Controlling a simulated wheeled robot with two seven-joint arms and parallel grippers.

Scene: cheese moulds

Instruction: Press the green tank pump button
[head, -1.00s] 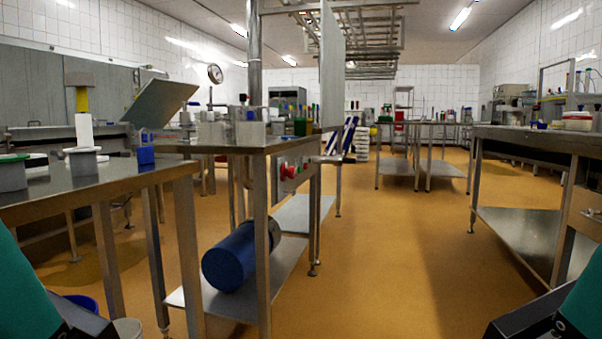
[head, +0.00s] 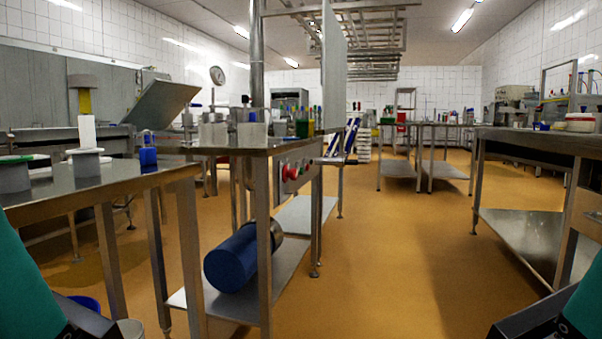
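A grey control box (head: 279,184) is fixed under the top of the middle steel table, on its right side. A red button (head: 291,172) stands out on it. A small, dim greenish spot (head: 306,167) shows just right of the red button; it is too small to tell for sure whether it is the green button. Only teal and dark parts of my two arms show in the bottom corners. Both grippers are out of view, and nothing of mine is near the box.
The middle table has a lower shelf (head: 247,271) with a blue cylinder (head: 231,259) on it. A left table (head: 130,176) stands close in front. A right table (head: 532,141) borders the open ochre floor (head: 400,250). Blue bucket (head: 86,302) at lower left.

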